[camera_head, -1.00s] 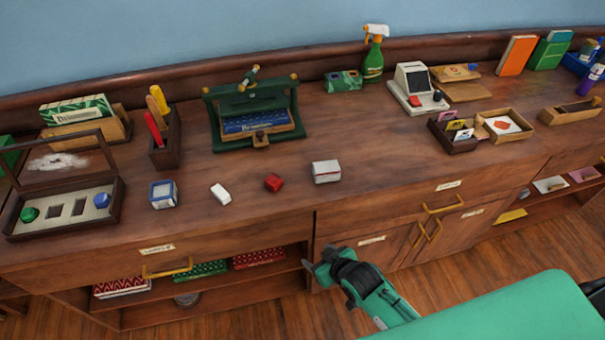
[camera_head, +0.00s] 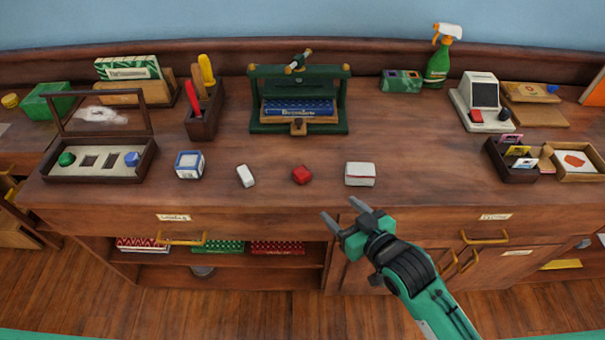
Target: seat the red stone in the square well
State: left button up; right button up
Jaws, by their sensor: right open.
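The red stone (camera_head: 301,175) lies on the wooden counter near its front edge, between a white block and a white box. The open display box (camera_head: 97,177) stands at the left of the counter with its lid raised. Its pale panel holds a green stone (camera_head: 67,159) at the left and a blue stone (camera_head: 132,159) at the right. Two dark empty wells (camera_head: 98,160) lie between them; their exact shapes are hard to tell at this size. My right gripper (camera_head: 342,219) is open and empty, in front of the counter edge, below and right of the red stone. My left gripper is not in view.
A white block (camera_head: 245,176) and a blue-white box (camera_head: 189,164) lie left of the red stone, a white box (camera_head: 360,174) to its right. A green press (camera_head: 299,99) stands behind. Drawer handles (camera_head: 181,239) jut from the front.

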jog(key=y, duration=0.1)
send_near(305, 176)
jog(key=x, duration=0.5)
jog(key=shift+w, duration=0.15)
jog(key=x, duration=0.4)
jog(key=shift+w+a+f+p, duration=0.1)
jog(key=shift+w+a+p, duration=0.2)
jog(key=shift+p, duration=0.1)
jog(key=shift+c, duration=0.2)
jog(key=c, duration=1.1)
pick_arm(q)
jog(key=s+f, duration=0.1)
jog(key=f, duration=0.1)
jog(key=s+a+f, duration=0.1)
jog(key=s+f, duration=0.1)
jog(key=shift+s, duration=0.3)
pick_arm(e)
jog(key=shift+o, duration=0.2)
